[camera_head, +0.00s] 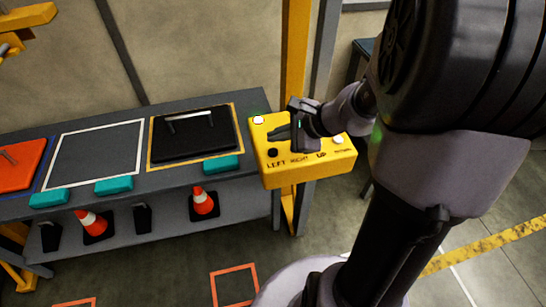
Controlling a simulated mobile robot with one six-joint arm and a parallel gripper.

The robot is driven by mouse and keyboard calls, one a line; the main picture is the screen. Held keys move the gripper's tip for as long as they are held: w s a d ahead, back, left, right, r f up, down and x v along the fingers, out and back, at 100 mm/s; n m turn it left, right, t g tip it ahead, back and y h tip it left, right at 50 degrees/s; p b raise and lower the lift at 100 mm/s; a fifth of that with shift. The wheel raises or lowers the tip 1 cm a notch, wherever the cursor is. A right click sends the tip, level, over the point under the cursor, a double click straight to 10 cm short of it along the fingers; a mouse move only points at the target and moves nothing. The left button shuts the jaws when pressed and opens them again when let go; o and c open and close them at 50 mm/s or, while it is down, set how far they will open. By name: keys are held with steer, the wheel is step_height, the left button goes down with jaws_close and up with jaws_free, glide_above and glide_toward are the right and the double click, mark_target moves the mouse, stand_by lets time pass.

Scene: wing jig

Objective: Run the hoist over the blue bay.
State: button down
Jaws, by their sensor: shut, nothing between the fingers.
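A yellow control box (310,170) stands in the middle, with labels LEFT, RIGHT and UP and a fourth label too small to read. My gripper (274,135) is shut and empty, over the left part of the box top near a black button (272,153). I cannot tell whether the fingers touch the box; my gripper and wrist hide part of its top. The blue-outlined bay (42,180) is at the left edge, partly cut off, with an orange panel (18,168) in it. Yellow hoist-like parts (28,16) show at the top left.
A white-outlined bay (95,155) is empty. An orange-yellow-outlined bay holds a black panel (195,140) with a handle. Teal blocks (221,164) line the grey bench's front. Cones (203,202) stand on the shelf below. A yellow post (294,60) rises behind the box.

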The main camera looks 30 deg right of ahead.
mark_target(273, 152)
steer(key=shift+f+b, duration=0.6)
steer(key=shift+f, duration=0.45)
stand_by(1.1)
steer(key=shift+f+b, duration=0.45)
steer(key=shift+b, duration=0.1)
steer(key=shift+f+b, duration=0.4)
steer(key=shift+b, duration=0.05)
stand_by(4.8)
